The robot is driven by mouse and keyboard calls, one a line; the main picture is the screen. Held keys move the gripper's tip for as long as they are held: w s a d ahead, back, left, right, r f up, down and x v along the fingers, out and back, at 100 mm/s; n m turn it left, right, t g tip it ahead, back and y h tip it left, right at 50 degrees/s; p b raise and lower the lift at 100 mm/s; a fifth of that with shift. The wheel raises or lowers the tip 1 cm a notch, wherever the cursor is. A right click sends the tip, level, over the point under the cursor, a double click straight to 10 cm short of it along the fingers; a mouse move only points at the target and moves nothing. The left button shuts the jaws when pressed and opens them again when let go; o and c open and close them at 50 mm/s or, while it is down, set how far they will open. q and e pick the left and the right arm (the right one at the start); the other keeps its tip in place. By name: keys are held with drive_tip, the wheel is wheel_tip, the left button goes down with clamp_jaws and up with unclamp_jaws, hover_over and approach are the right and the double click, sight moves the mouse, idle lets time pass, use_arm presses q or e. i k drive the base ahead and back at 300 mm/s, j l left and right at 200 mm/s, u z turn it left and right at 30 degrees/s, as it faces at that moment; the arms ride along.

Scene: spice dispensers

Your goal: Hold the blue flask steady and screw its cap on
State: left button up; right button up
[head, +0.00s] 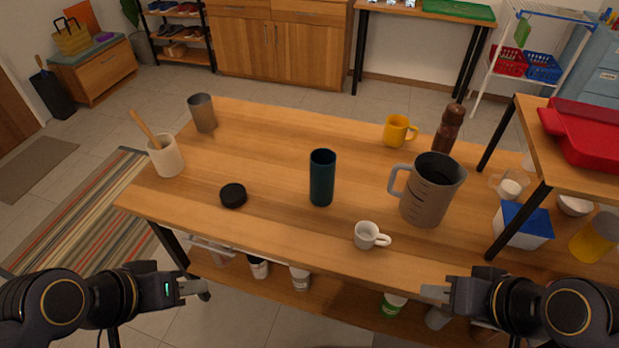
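The blue flask (322,180) stands upright and uncapped near the middle of the wooden table, its dark opening facing up. A round black cap (233,195) lies on the table to the left of the flask, apart from it. My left gripper (192,287) is in front of the table's near edge at the lower left, below and left of the cap, touching nothing. My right gripper (436,292) is in front of the near edge at the lower right, away from the flask. The fingers of both are small in view, and their gap is hard to make out.
A white cup (369,236) and a grey measuring jug (430,190) stand right of the flask. A yellow mug (397,131) and pepper mill (448,130) are behind. A utensil crock (165,157) and metal tumbler (203,113) are at left. Table around flask and cap is clear.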

sight(322, 161)
drive_tip(key=j+z, duration=0.1)
drive_tip(key=z, duration=0.35)
drive_tip(key=j+z, duration=0.1)
drive_tip(key=z, duration=0.3)
drive_tip(key=j+z, duration=0.1)
drive_tip(key=z, duration=0.35)
drive_tip(key=k+j+z, duration=0.2)
drive_tip(key=j, duration=0.15)
drive_tip(key=j+z, duration=0.2)
drive_tip(key=j, duration=0.15)
drive_tip(key=k+j+z, duration=0.1)
drive_tip(key=j+z, duration=0.15)
drive_tip(key=k+j+z, duration=0.2)
drive_tip(key=j, duration=0.15)
drive_tip(key=k+j, duration=0.2)
drive_tip(key=j, duration=0.15)
drive_tip(key=k+j, duration=0.2)
drive_tip(key=j+z, duration=0.05)
drive_tip(key=j, duration=0.05)
